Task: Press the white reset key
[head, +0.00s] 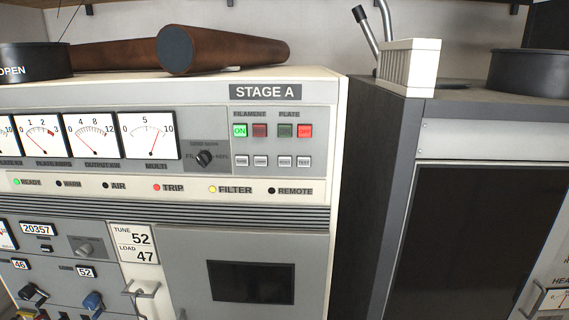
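A row of several small white keys shows on the STAGE A panel (277,93), below the FILAMENT and PLATE buttons. The two left keys are one white key (242,161) and a neighbour (261,161). The two right keys are one under PLATE (285,161) and the rightmost key (304,162). Their lettering is too small to read surely, so I cannot tell which is the reset key. Neither of my grippers is in view, and nothing covers the keys.
The green ON button (239,130) and a red button (305,131) are lit. A black selector knob (205,158) sits left of the keys. TRIP (156,187) glows red. A dark cabinet (480,210) stands right. The space before the panel looks clear.

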